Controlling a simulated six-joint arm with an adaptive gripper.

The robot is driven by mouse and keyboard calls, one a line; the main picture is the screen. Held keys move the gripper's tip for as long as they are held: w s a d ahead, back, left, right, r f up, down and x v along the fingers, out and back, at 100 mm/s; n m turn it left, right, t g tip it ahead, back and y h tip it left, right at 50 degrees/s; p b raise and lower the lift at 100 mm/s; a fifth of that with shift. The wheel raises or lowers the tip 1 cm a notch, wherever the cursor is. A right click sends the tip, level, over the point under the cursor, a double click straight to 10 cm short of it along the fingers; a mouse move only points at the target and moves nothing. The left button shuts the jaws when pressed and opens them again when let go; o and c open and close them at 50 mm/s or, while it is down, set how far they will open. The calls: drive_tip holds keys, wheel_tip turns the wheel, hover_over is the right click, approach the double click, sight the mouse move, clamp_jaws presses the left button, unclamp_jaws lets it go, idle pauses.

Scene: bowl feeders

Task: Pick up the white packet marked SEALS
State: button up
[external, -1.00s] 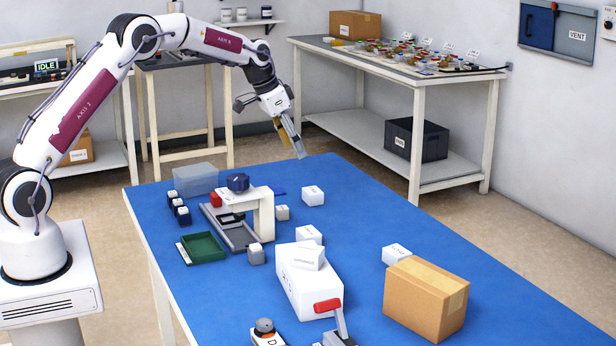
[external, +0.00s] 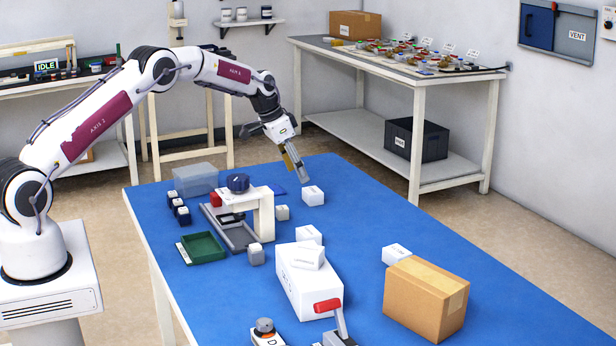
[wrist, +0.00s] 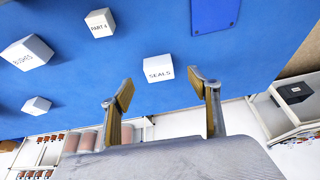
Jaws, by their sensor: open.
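The white packet marked SEALS (wrist: 158,69) lies on the blue table in the wrist view, its lettering readable on the near side. My gripper (wrist: 163,90) is open, its two yellow-padded fingers on either side of the packet in that picture, with nothing between the pads. In the external view my gripper (external: 304,179) hangs tilted just above and behind a white packet (external: 313,196) near the table's far edge. This appears to be the same packet, but its print is too small to read there. I see no clear contact.
Other white packets show in the wrist view, marked PART 4 (wrist: 100,23) and BUSHES (wrist: 27,54). A white press-like fixture (external: 262,205) stands left of my gripper. A large white box (external: 303,285) and a cardboard box (external: 425,298) stand nearer. Blue table right of the packet is clear.

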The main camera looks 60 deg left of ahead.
sight(307, 191)
drive_tip(key=shift+x, duration=1.3)
drive_tip(key=shift+f, duration=0.1)
drive_tip(key=shift+d+x, duration=0.1)
drive_tip(key=shift+x, duration=1.15)
drive_tip(key=shift+d+x, duration=0.15)
drive_tip(key=shift+x, duration=1.1)
drive_tip(key=c, duration=1.2)
